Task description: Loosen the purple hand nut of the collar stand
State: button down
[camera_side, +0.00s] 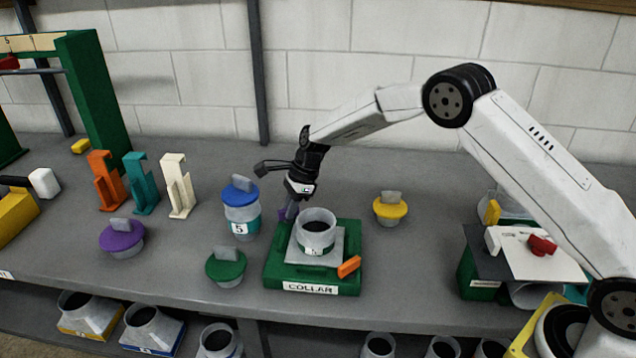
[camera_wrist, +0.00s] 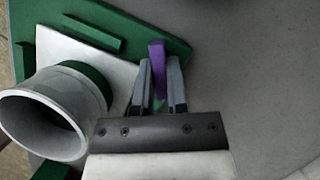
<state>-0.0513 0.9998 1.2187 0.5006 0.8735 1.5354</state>
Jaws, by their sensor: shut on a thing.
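The green collar stand (camera_side: 272,281), labelled COLLAR, sits on the grey bench and carries a pale plate with a grey round collar (camera_side: 317,222). The stand (camera_wrist: 180,45) and collar (camera_wrist: 50,108) also show in the wrist view. The purple hand nut (camera_wrist: 157,68) shows as an upright bar between my gripper's fingers. In the side view only a bit of the purple nut (camera_side: 283,214) shows beside the fingers at the stand's back left. My gripper (camera_side: 291,208) points down and is shut on the purple nut; it also shows in the wrist view (camera_wrist: 159,70).
An orange handle (camera_side: 349,266) is at the stand's front right. A blue-lidded jar (camera_side: 240,215) stands close left of my gripper. Purple (camera_side: 121,237), green (camera_side: 226,265) and yellow (camera_side: 390,208) lids lie around.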

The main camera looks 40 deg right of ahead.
jog(key=shift+n+g, duration=0.5)
jog(key=shift+n, duration=0.9)
jog(key=c, duration=0.6)
grip_release()
jog(key=shift+c, duration=0.2)
jog(key=shift+r, duration=0.15)
jog(key=v, duration=0.7)
jog(key=shift+d+r, duration=0.2)
jog(key=shift+r, duration=0.1)
